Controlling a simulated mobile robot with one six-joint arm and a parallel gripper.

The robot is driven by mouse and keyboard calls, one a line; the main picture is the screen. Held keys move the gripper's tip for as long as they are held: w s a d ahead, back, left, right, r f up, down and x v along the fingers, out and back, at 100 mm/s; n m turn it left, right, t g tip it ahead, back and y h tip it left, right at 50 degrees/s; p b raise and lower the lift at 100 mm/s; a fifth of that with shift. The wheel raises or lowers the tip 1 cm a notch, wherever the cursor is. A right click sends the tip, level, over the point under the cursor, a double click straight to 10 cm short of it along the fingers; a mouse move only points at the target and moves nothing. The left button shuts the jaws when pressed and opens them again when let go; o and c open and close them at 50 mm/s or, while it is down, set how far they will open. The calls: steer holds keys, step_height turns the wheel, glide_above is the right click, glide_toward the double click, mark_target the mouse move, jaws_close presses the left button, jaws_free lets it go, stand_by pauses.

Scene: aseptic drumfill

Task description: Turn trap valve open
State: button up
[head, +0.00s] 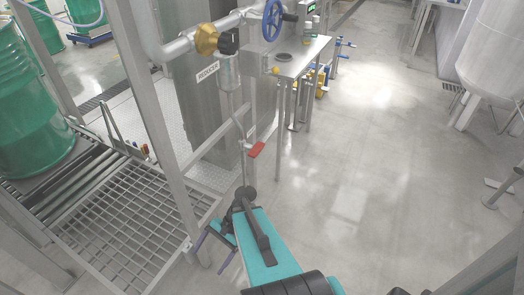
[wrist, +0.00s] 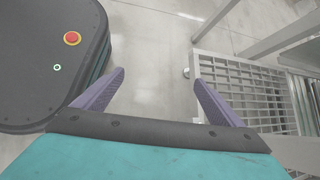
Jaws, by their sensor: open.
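A red lever handle (head: 257,150), which looks like the trap valve's, sits low on a thin vertical pipe (head: 241,130) near the middle of the head view. It sticks out to the right, at a slant. My gripper (head: 216,252) is below it in the head view, clearly apart from it, with purple fingers pointing down and left. In the wrist view my gripper (wrist: 157,92) is open, with only bare floor between the fingers. The valve does not show in the wrist view.
A metal grating platform (head: 125,225) with a frame post (head: 165,125) stands left of my gripper; the grating also shows in the wrist view (wrist: 245,90). A blue handwheel (head: 272,20) and a steel table (head: 300,58) are behind.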

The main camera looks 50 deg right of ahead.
steer(key=w+d+r+m+t, duration=0.4)
steer(key=d+r+m+t, duration=0.15)
steer(key=d, duration=0.55)
steer(key=m+t+h+b, duration=0.2)
steer(key=m+t+h, duration=0.2)
steer(key=m+t, duration=0.75)
glide_toward(260, 150)
steer(key=v, duration=0.4)
steer(key=shift+s+r+g, duration=0.1)
steer(key=shift+r+g, duration=0.2)
steer(key=shift+r, duration=0.1)
steer(key=shift+p+x, duration=0.8)
steer(key=shift+x, duration=6.15)
steer(key=shift+d, duration=0.2)
steer(key=shift+c, duration=0.5)
